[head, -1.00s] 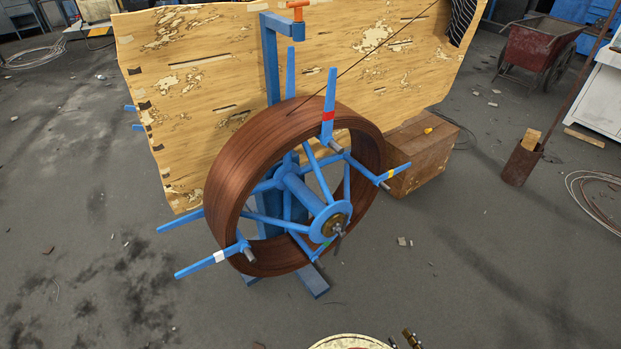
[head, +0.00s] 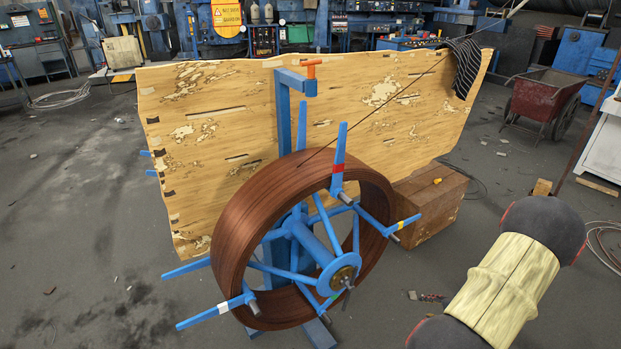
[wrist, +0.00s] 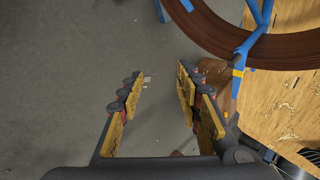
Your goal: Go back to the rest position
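My gripper (wrist: 158,95) shows in the wrist view with its two fingers spread apart and only grey floor between them. It is open and empty. In the head view a part of my arm shows at the lower right, and the gripper itself is out of that view. A large blue spoked reel (head: 322,262) carries a thick brown coil (head: 245,235) and stands upright on the floor. The coil also shows at the upper right of the wrist view (wrist: 215,30), apart from the fingers.
A worn wooden panel (head: 240,120) stands behind the reel, with a blue post (head: 284,120) in front of it. A wooden crate (head: 432,205) sits right of the reel. A red cart (head: 541,100) stands at the back right. The floor at the left (head: 90,210) is mostly clear.

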